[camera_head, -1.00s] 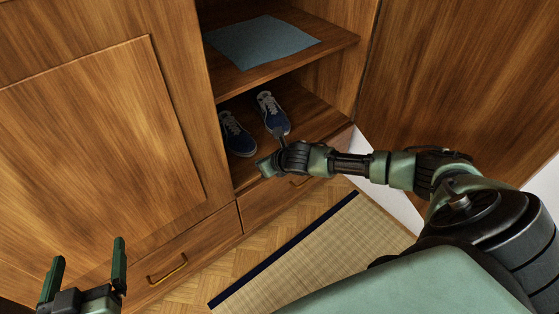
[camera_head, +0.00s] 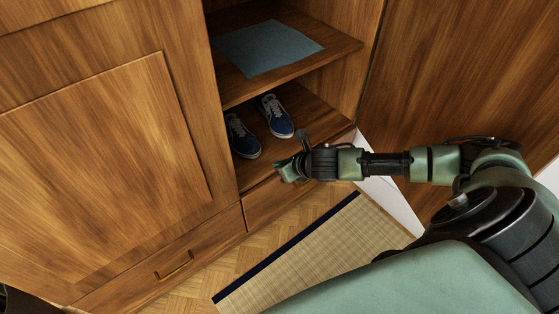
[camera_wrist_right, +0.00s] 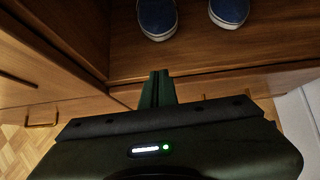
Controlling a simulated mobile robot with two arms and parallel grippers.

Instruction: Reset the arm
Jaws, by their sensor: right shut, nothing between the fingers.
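My right arm reaches in from the right in the head view. Its gripper (camera_head: 288,170) is in front of the open cabinet's lower shelf, below and apart from the shoes. In the right wrist view the fingers of the gripper (camera_wrist_right: 158,88) are together with nothing between them. A pair of blue shoes stands on the lower shelf: the left shoe (camera_head: 242,137) and the right shoe (camera_head: 274,116). Their toes also show in the wrist view, the left shoe (camera_wrist_right: 157,18) and the right shoe (camera_wrist_right: 229,12). My left gripper is out of view.
A blue-grey cloth (camera_head: 268,46) lies on the upper shelf (camera_head: 326,49). An open door (camera_head: 465,75) stands at right, a closed door (camera_head: 105,165) at left. Drawers with handles (camera_head: 175,268) are below. A straw mat (camera_head: 310,262) lies on the wooden floor.

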